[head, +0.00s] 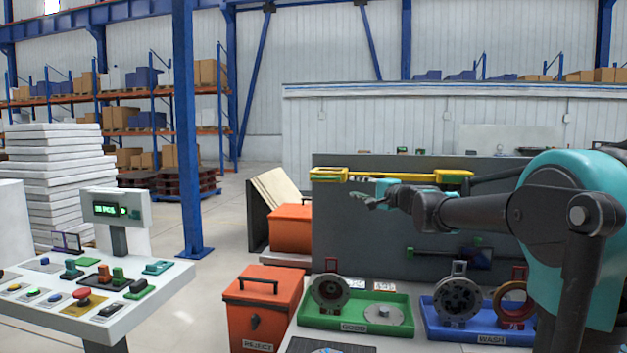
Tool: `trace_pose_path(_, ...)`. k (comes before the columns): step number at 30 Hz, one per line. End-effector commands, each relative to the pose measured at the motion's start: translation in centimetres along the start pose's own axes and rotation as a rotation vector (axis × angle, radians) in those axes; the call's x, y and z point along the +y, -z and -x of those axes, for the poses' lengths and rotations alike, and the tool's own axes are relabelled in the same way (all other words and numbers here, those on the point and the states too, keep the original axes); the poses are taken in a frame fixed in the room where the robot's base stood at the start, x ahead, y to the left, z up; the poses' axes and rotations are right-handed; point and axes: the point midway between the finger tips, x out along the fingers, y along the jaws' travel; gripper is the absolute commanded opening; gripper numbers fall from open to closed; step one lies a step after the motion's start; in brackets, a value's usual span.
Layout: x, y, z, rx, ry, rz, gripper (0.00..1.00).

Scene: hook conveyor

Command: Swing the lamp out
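My gripper (371,201) is at the end of my black and teal arm, pointing left, close to the bar's underside in the picture. I cannot tell whether it touches the bar. The fingers are small and seen from the side, so their opening is unclear. Part of the bar behind my gripper is hidden.
A green tray (402,325) and a blue tray (436,331) with round metal parts stand below the panel (345,240). A dark rod with a green piece (440,252) is low on the panel. An orange reject bin (262,303) and a button console (150,290) are left.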

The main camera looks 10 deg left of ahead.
Motion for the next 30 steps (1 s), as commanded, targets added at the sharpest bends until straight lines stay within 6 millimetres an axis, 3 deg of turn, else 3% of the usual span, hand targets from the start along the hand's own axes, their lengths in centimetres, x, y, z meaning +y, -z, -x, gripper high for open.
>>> trace_pose_path(8,-0.5,0.2,-2.8,0.003,0.012,-0.015,0.31)
trace_pose_path(24,-0.6,0.2,-13.4,0.003,0.011,-0.013,0.31)
trace_pose_path(30,-0.6,0.3,-16.2,0.004,0.01,-0.013,0.31)
